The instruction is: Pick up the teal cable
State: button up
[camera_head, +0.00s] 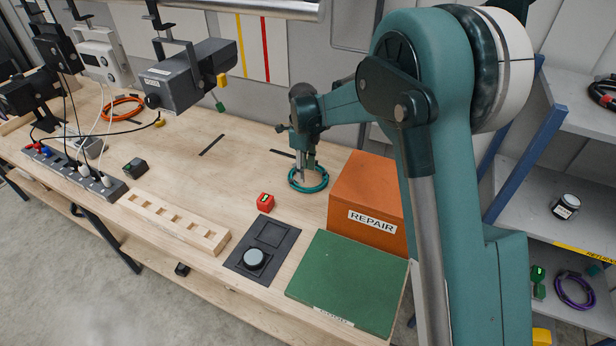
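The teal cable (323,184) is coiled into a ring and lies on the wooden workbench, left of the orange REPAIR box. My gripper (305,177) points down over the coil, with its fingertips at the coil's far side and middle. The fingers are small and dark in this view. I cannot tell whether they touch the cable or how far apart they are.
The orange REPAIR box (366,195) stands close on the right. A green mat (345,280), a dark tray (262,248) with a round grey item, a red cube (265,202) and a slotted wooden rack (175,222) lie nearer. The bench left of the coil is clear.

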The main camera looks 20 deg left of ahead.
aim_at(303, 186)
jog(key=shift+f, duration=1.3)
jog(key=shift+a+f, duration=0.15)
jog(key=shift+f, duration=2.45)
jog(key=c, duration=1.1)
